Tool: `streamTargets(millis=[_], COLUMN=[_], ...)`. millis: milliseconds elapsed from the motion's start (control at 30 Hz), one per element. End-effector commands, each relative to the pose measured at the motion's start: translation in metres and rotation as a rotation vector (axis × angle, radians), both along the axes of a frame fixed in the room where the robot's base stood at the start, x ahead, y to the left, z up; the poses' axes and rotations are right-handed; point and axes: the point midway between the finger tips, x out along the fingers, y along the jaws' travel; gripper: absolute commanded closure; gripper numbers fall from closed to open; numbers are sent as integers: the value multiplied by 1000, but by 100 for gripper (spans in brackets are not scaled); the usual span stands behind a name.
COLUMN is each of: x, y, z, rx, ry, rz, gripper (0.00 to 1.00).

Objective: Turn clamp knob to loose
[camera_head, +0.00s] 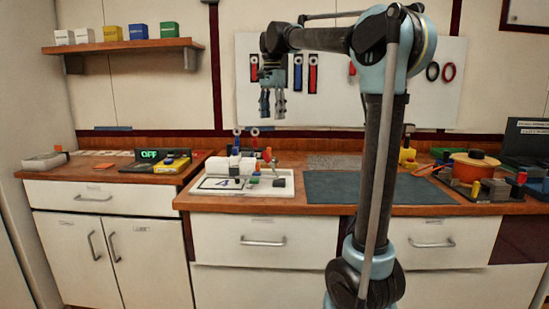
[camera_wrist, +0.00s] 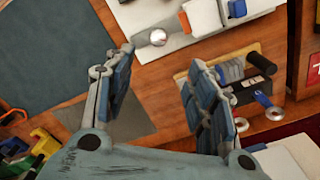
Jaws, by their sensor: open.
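My gripper (camera_head: 272,106) hangs pointing down, well above the back of the counter. It is open with nothing between its fingers; the fingers also show in the wrist view (camera_wrist: 160,60). Below it is a white tray (camera_head: 288,192) with a white block (camera_head: 222,167) and small coloured parts. In the wrist view, a silver ball (camera_wrist: 157,37) shows on the tray (camera_wrist: 130,15). I cannot tell for sure which part is the clamp knob.
A dark mat (camera_head: 345,188) lies right of the tray. Further right are an orange pot (camera_head: 473,166) and several coloured blocks. A yellow device (camera_head: 172,163) and a green OFF display (camera_head: 149,155) stand on the left counter. A shelf (camera_head: 125,46) hangs upper left.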

Motion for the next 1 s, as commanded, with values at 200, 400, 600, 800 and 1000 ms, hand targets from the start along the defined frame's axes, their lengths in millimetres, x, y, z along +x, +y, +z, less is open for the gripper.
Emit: streamTargets(millis=[200,400,600,800,1000], x=[2,2,3,3,3], y=[-5,-8,-9,-9,-8], z=[-21,-56,-91,-126,-155], rx=[-1,0,0,0,0], ry=[1,0,0,0,0], rz=[-10,-13,-14,-14,-14], gripper=[49,49,49,49,49])
